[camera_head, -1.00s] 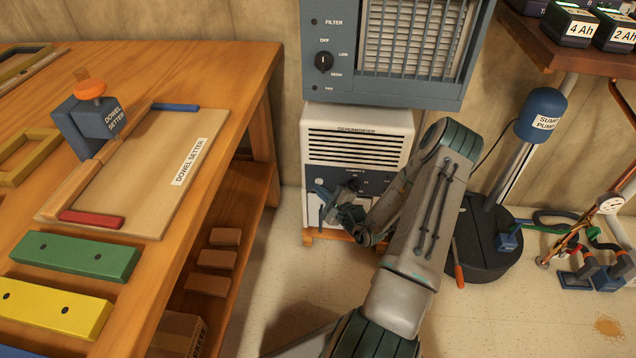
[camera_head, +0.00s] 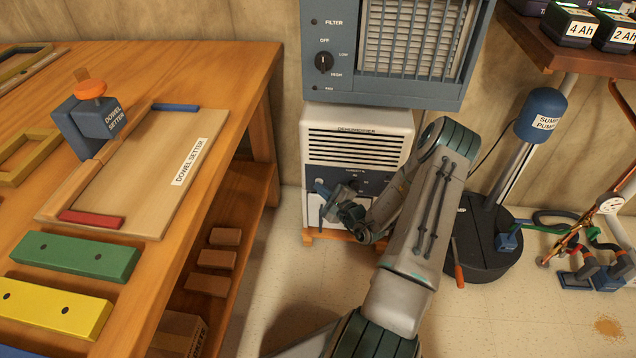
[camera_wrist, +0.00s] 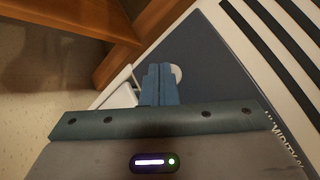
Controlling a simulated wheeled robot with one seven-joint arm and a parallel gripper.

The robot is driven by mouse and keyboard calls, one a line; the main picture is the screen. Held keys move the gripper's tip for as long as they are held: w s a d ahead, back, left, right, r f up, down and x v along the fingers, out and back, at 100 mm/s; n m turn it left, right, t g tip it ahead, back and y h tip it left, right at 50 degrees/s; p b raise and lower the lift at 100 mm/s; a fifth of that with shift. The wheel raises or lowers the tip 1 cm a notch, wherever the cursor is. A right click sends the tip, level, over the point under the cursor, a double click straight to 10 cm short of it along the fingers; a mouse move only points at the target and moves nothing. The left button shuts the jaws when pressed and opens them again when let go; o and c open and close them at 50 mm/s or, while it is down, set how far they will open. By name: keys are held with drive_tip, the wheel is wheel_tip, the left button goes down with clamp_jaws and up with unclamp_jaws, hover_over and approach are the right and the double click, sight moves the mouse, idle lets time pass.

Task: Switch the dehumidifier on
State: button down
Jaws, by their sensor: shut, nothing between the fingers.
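My wrist and arm hide the right part of the panel.
The filter unit (camera_head: 395,97) hangs close above the dehumidifier. A wooden workbench (camera_head: 262,75) stands to the left, with a shelf below. A sump pump (camera_head: 543,113) on a black base (camera_head: 487,262) stands to the right. Some floor (camera_head: 290,275) is clear in front.

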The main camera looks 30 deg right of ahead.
idle(0.7)
drive_tip(key=shift+s+a, duration=0.3)
drive_tip(key=shift+s, duration=0.1)
drive_tip(key=s+a+p, duration=0.2)
drive_tip(key=s+a, duration=0.1)
drive_tip(key=s, duration=0.2)
drive_tip(key=shift+a, duration=0.2)
drive_tip(key=shift+r, duration=0.1)
idle(0.5)
